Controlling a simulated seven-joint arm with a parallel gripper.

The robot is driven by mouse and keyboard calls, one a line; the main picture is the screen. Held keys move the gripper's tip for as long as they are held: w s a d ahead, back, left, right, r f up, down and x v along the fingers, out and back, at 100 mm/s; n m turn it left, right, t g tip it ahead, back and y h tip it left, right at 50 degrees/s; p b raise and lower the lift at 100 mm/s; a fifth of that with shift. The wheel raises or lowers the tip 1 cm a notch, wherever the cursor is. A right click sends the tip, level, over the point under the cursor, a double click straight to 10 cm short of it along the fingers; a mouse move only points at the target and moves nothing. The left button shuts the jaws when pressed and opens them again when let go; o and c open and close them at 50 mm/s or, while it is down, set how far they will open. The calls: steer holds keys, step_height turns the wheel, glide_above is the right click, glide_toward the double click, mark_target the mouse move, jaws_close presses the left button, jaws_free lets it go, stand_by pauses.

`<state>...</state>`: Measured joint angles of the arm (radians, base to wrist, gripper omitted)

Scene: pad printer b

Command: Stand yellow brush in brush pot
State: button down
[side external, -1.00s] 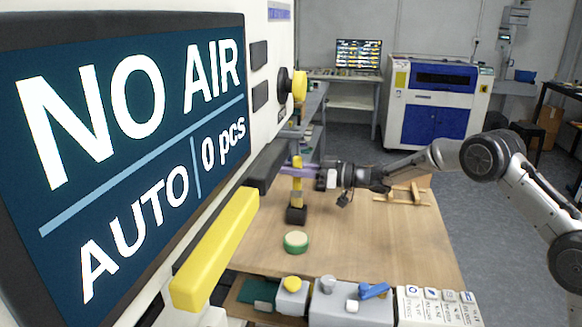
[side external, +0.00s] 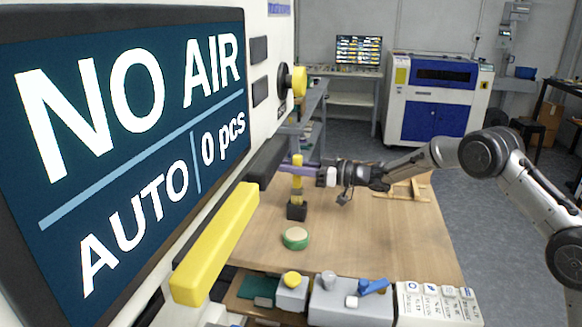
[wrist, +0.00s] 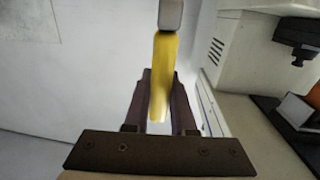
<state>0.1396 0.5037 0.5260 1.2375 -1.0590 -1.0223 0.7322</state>
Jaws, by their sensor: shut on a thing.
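The yellow brush (side external: 297,191) stands about upright in my gripper in the side external view. My gripper (side external: 300,171) reaches in level from the right and is shut on the brush near its upper part. In the wrist view the yellow length of the brush (wrist: 163,70) runs between the fingers (wrist: 160,95), with a grey part at the top of the picture. A dark block-like shape (side external: 297,211) is at the brush's lower end; I cannot tell whether it is the brush pot or part of the brush.
A green round piece with a pale top (side external: 295,238) lies on the wooden table (side external: 390,235), in front of the brush. The printer with its yellow bar (side external: 215,245) is close on the left. The table's right side is clear.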

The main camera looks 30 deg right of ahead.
steer(key=shift+f, duration=2)
stand_by(1.6)
stand_by(0.5)
steer(key=c, duration=0.9)
jaws_free()
steer(key=shift+c, duration=0.2)
steer(key=shift+r, duration=0.1)
steer(key=shift+r, duration=0.9)
steer(key=o, duration=0.9)
steer(key=shift+o, duration=0.2)
